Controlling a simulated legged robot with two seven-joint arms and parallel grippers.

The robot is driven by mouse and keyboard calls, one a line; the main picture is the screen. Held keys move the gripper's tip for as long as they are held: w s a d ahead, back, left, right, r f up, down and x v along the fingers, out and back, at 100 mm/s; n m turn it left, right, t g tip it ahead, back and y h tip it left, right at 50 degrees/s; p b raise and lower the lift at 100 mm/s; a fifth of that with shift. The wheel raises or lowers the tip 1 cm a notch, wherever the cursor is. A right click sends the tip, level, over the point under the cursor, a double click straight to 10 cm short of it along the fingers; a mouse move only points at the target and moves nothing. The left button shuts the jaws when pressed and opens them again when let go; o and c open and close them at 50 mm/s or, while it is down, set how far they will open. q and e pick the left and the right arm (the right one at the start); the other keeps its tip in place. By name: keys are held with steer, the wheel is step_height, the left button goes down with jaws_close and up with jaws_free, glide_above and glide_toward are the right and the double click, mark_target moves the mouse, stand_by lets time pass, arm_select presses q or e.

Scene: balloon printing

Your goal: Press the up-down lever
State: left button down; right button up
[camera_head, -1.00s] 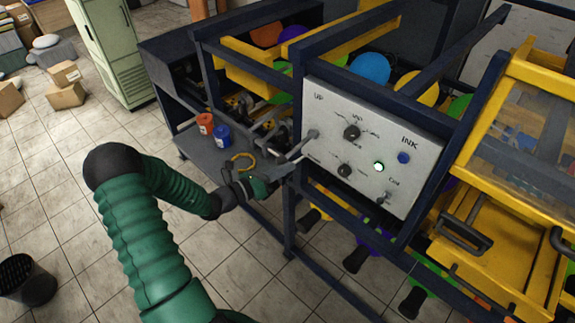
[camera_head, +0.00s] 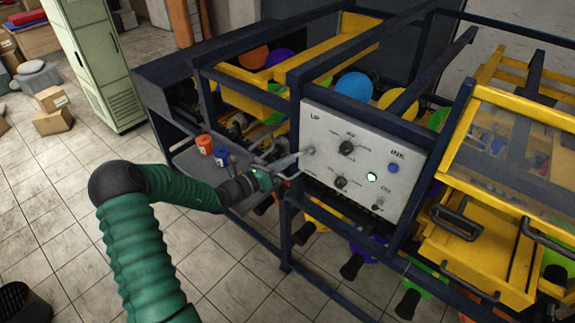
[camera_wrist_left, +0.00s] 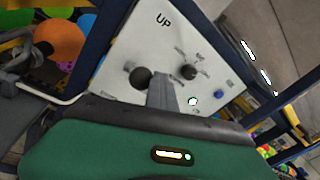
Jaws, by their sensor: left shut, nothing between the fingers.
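The control panel (camera_head: 365,150) is a pale plate with "UP" at its upper left and "INK" at its right. The up-down lever (camera_head: 309,151) is at the panel's left edge, just below "UP". In the left wrist view its dark round end (camera_wrist_left: 140,77) shows beside my finger. My left gripper (camera_head: 297,157) is shut and empty, its tips close to the lever at the panel's left edge. The left wrist view shows the grey fingers (camera_wrist_left: 162,92) pointing at the panel, just right of the dark end. I cannot tell whether they touch. My right gripper is not in view.
Dark knobs (camera_head: 346,148), a lit button (camera_head: 371,177) and a blue button (camera_head: 393,168) are on the panel. A blue frame post (camera_head: 286,235) stands below its left edge. Orange (camera_head: 204,145) and blue (camera_head: 221,158) pots stand on the shelf left of the gripper.

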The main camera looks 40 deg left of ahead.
arm_select(q)
steer(key=shift+w+a+r, duration=0.25)
steer(key=shift+a+r, duration=0.1)
steer(key=shift+r, duration=0.05)
stand_by(0.8)
steer(key=shift+f, duration=0.1)
stand_by(0.4)
